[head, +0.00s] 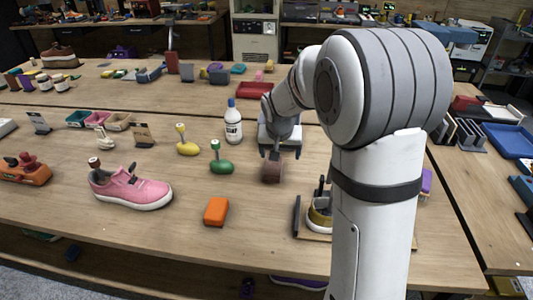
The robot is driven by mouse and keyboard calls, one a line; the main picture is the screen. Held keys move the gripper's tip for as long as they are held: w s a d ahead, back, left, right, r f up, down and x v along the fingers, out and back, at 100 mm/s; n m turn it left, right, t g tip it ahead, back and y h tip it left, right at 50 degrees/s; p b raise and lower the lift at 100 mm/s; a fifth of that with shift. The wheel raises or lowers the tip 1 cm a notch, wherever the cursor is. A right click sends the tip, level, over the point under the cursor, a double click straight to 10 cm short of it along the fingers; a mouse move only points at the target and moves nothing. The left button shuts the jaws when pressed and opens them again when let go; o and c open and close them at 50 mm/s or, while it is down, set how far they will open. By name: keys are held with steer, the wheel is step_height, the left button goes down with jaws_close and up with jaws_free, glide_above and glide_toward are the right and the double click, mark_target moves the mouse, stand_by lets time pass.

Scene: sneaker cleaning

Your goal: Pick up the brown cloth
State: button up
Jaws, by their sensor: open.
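A small brown bundle that looks like the brown cloth (272,172) is on the wooden table (160,240) in the head view, right of the green-handled tool. My gripper (272,156) points down right over it, with its fingers close to or around its top. The gripper is open. Whether the fingers touch the cloth cannot be told at this size, and part of the cloth is hidden behind the gripper.
A white bottle (233,125) stands just left of my gripper. A green brush (221,164), a yellow brush (186,143), an orange block (216,212) and a pink sneaker (132,188) lie to the left. A shoe on a stand (320,216) is nearer, partly behind my arm.

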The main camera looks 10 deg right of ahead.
glide_above(274, 164)
steer(key=s+a, duration=0.1)
steer(key=s, duration=0.1)
steer(key=shift+m, duration=0.4)
step_height(274, 164, down, 5)
steer(key=shift+f, duration=0.15)
steer(key=p+x, duration=0.1)
steer(key=x, duration=0.6)
steer(key=shift+d+f, duration=0.1)
steer(key=shift+f, duration=0.35)
steer(key=c, duration=1.1)
